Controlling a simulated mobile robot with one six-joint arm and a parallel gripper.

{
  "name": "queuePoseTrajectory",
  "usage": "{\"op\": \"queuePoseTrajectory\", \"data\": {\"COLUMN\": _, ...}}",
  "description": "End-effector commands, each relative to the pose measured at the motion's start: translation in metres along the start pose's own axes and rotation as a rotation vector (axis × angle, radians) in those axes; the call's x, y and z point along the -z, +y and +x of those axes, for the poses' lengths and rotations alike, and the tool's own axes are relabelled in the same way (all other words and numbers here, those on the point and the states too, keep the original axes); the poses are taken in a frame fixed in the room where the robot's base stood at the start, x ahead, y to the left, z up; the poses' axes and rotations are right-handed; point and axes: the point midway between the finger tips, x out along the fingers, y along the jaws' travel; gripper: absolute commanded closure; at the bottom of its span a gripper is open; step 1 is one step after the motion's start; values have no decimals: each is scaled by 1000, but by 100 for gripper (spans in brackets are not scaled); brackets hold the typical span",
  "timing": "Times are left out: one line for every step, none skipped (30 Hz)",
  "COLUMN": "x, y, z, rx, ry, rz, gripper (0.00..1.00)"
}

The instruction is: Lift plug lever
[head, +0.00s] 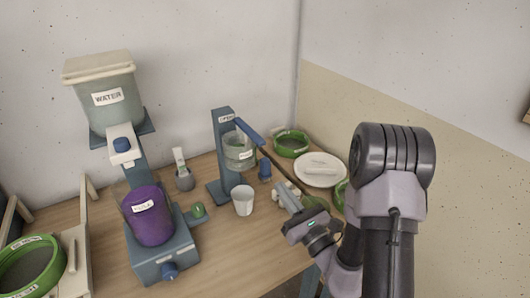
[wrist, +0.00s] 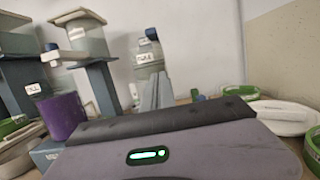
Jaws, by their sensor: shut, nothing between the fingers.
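A blue stand (head: 222,150) on the table holds a clear labelled vessel (head: 238,155). A blue lever (head: 249,131) with a long dark rod slants down to the right from the vessel's top; I take it to be the plug lever. In the wrist view the vessel (wrist: 149,65) stands behind my fingers, with a blue part (wrist: 151,34) on top. My gripper (head: 281,187) is shut and empty, low and to the right of the vessel. Its fingers also show in the wrist view (wrist: 158,82). Whether they touch the rod I cannot tell.
A white cup (head: 243,200) stands in front of the stand. A purple bucket (head: 148,214) and a water tank (head: 103,100) are at left. A white lid (head: 320,169) and green-rimmed dishes (head: 291,144) lie at right. Bare table (head: 242,249) is at front.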

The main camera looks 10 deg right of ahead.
Motion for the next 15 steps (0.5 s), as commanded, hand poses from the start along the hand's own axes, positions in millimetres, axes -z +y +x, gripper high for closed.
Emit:
{"op": "queuePoseTrajectory", "data": {"x": 0, "y": 0, "z": 0, "rx": -1, "ry": 0, "rz": 0, "gripper": 100}}
{"op": "queuePoseTrajectory", "data": {"x": 0, "y": 0, "z": 0, "rx": -2, "ry": 0, "rz": 0, "gripper": 100}}
{"op": "queuePoseTrajectory", "data": {"x": 0, "y": 1, "z": 0, "rx": -2, "ry": 0, "rz": 0, "gripper": 100}}
{"op": "queuePoseTrajectory", "data": {"x": 0, "y": 1, "z": 0, "rx": -3, "ry": 0, "rz": 0, "gripper": 100}}
{"op": "queuePoseTrajectory", "data": {"x": -1, "y": 1, "z": 1, "rx": -3, "ry": -1, "rz": 0, "gripper": 100}}
{"op": "queuePoseTrajectory", "data": {"x": -1, "y": 1, "z": 2, "rx": -4, "ry": -1, "rz": -1, "gripper": 100}}
{"op": "queuePoseTrajectory", "data": {"x": -1, "y": 1, "z": 4, "rx": -5, "ry": -1, "rz": -1, "gripper": 100}}
{"op": "queuePoseTrajectory", "data": {"x": -2, "y": 2, "z": 8, "rx": -7, "ry": -1, "rz": -1, "gripper": 100}}
{"op": "queuePoseTrajectory", "data": {"x": -2, "y": 2, "z": 13, "rx": -7, "ry": -1, "rz": -2, "gripper": 100}}
{"op": "queuePoseTrajectory", "data": {"x": -3, "y": 2, "z": 18, "rx": -8, "ry": -2, "rz": -1, "gripper": 100}}
{"op": "queuePoseTrajectory", "data": {"x": -4, "y": 2, "z": 24, "rx": -9, "ry": -2, "rz": -1, "gripper": 100}}
{"op": "queuePoseTrajectory", "data": {"x": -4, "y": 3, "z": 33, "rx": -9, "ry": -3, "rz": -2, "gripper": 100}}
{"op": "queuePoseTrajectory", "data": {"x": -4, "y": 3, "z": 40, "rx": -9, "ry": -3, "rz": -2, "gripper": 100}}
{"op": "queuePoseTrajectory", "data": {"x": -4, "y": 3, "z": 46, "rx": -9, "ry": -3, "rz": -2, "gripper": 100}}
{"op": "queuePoseTrajectory", "data": {"x": -4, "y": 3, "z": 55, "rx": -9, "ry": -3, "rz": -1, "gripper": 100}}
